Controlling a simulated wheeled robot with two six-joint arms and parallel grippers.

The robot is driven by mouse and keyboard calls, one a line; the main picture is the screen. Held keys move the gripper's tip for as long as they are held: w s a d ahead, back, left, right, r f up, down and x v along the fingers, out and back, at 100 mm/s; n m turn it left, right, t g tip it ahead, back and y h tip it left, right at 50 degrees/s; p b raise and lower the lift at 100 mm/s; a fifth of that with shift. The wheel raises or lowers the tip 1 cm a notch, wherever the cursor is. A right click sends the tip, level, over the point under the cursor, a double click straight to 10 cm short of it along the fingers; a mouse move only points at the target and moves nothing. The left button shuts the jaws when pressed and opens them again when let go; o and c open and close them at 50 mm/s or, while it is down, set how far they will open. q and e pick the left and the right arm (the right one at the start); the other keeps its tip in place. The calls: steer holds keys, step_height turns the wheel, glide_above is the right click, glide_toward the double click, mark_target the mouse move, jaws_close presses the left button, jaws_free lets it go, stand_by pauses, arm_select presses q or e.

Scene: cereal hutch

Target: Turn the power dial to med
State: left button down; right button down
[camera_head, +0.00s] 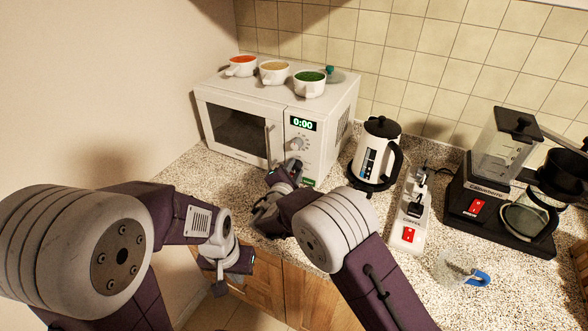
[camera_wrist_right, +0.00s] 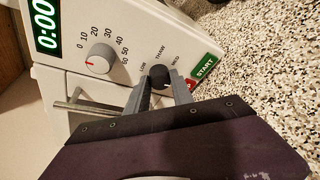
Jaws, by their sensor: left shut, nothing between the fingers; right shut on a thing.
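The white microwave (camera_head: 233,123) stands on the counter against the back wall. Its dark power dial (camera_wrist_right: 160,74) is low on the control panel, with printed labels around it that appear to include low, thaw and med. My right gripper (camera_wrist_right: 160,86) is shut on this dial, one finger on each side. I cannot tell which label the dial's mark points to. In the head view my right gripper (camera_head: 292,170) is at the panel's lower part and hides the dial. My left gripper (camera_head: 228,274) is shut and empty, low in front of the counter edge.
The timer dial (camera_wrist_right: 100,58) and green START button (camera_wrist_right: 204,66) flank the power dial. The display (camera_head: 303,123) reads 0:00. Several bowls, including a red-filled one (camera_head: 241,66), stand on top. A kettle (camera_head: 377,155), power strip (camera_head: 406,225) and coffee maker (camera_head: 490,200) are to the right.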

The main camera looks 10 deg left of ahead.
steer(key=n+h+p, duration=0.1)
steer(key=n+p, duration=0.1)
steer(key=n+g+h+p, duration=0.1)
steer(key=n+p, duration=0.1)
steer(key=shift+a+r, duration=0.15)
steer(key=shift+r, duration=0.05)
steer(key=shift+f+n+g+h+p, duration=0.1)
steer(key=shift+n+g+h+p, duration=0.2)
steer(key=shift+n+h+p, duration=0.55)
steer(key=shift+w+a+n, duration=0.1)
steer(key=shift+n, duration=0.85)
steer(key=shift+f, duration=0.1)
steer(key=c, duration=1.1)
jaws_free()
